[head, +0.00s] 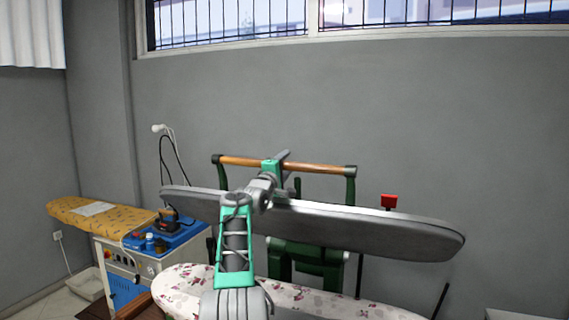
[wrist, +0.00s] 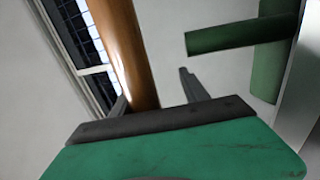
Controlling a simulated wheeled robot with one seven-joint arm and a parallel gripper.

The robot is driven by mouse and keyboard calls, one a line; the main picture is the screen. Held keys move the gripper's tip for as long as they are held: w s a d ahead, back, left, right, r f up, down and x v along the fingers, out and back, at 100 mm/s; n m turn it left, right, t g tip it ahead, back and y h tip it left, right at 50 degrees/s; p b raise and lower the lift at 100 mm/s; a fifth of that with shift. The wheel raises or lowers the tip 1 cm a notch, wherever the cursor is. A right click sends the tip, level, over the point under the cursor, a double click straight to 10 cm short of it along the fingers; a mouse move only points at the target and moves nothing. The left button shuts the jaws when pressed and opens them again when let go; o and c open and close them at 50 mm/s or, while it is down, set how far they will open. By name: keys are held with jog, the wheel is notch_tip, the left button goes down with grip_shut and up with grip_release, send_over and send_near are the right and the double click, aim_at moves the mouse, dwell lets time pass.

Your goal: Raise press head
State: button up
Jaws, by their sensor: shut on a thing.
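The press head (head: 360,230) is a long grey padded plate in the head view. It stands tilted above the floral-covered lower board (head: 190,284), with a clear gap between them. A wooden handle bar (head: 325,167) on green brackets runs across above the press head. My gripper (head: 284,160) is at the middle of this bar and is shut on it. In the wrist view the handle (wrist: 125,45) runs down between the grey fingers (wrist: 160,95); their contact is partly hidden. My arm hides the middle of the press head.
An ironing table (head: 65,208) with a yellow patterned cover stands at the left, with an iron (head: 167,222) on a blue-topped unit (head: 185,238). A red-topped lever (head: 389,202) rises behind the press head. A grey wall and barred window are behind.

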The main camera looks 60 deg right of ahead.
jog(key=shift+w+f, duration=0.1)
jog(key=shift+w, duration=0.05)
dwell(0.5)
jog(key=b+v, duration=0.5)
jog(key=v, duration=0.2)
jog(key=shift+a, duration=0.45)
